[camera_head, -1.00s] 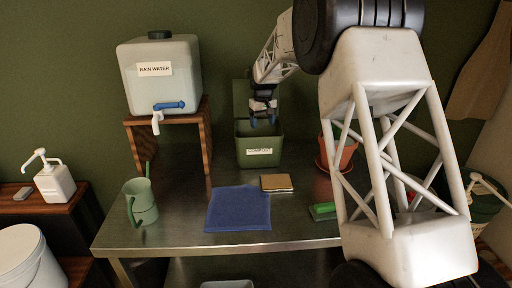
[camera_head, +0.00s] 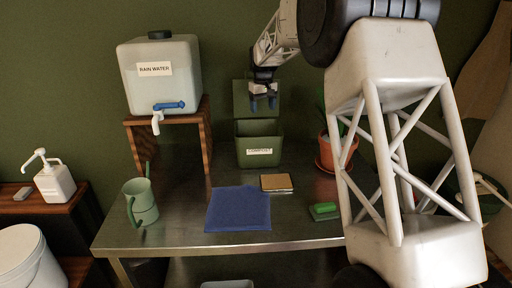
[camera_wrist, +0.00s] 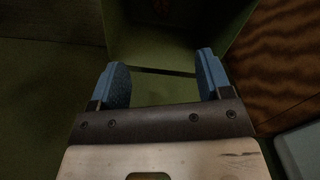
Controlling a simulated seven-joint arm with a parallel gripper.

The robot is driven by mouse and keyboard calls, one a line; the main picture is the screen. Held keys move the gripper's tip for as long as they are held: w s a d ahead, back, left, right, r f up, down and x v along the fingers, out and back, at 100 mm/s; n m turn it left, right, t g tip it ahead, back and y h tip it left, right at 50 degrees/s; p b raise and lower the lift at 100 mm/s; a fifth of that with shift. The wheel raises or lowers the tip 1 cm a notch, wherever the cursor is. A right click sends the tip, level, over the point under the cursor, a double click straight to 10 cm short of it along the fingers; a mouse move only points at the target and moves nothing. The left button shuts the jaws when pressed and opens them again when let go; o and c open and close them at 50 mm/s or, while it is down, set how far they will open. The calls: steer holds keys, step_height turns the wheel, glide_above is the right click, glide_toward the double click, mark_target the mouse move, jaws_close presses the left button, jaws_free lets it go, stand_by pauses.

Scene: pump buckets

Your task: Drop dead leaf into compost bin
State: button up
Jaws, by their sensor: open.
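The green compost bin (camera_head: 259,158) stands at the back of the metal table with its lid (camera_head: 242,97) raised against the wall. In the wrist view the bin (camera_wrist: 180,48) opens ahead of my fingers. A small brownish thing at the bin's bottom, perhaps the dead leaf (camera_wrist: 162,8), shows dimly at the top edge of the wrist view. My gripper (camera_head: 264,103) is above the bin, in front of the raised lid. In the wrist view my gripper (camera_wrist: 162,82) has its blue fingers apart with nothing between them.
A rain water tank (camera_head: 160,85) on a wooden stand (camera_head: 206,140) is left of the bin. A potted plant (camera_head: 338,150) stands right. A blue cloth (camera_head: 238,209), a brown pad (camera_head: 276,182), a green brush (camera_head: 324,211) and a green watering can (camera_head: 141,203) are in front.

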steer(key=shift+r, duration=0.55)
steer(key=shift+s, duration=0.1)
steer(key=s+d+r+m, duration=0.1)
steer(key=s+d+r, duration=0.15)
steer(key=s, duration=0.75)
steer(key=s+d+r+t, duration=0.1)
steer(key=s+r, duration=0.2)
steer(key=s, duration=0.7)
steer(key=s+d+r+m, duration=0.1)
steer(key=s+d+r, duration=0.1)
steer(key=s, duration=0.9)
steer(key=s+d+f, duration=0.1)
steer(key=s+f, duration=0.2)
steer(key=s, duration=0.7)
steer(key=s+d+f+m+t, duration=0.1)
steer(key=s+f, duration=0.2)
steer(key=s, duration=0.7)
steer(key=s+d+f+m, duration=0.1)
steer(key=s+f, duration=0.2)
steer(key=s, duration=0.8)
steer(key=shift+f+t, duration=0.2)
steer(key=shift+t, duration=0.1)
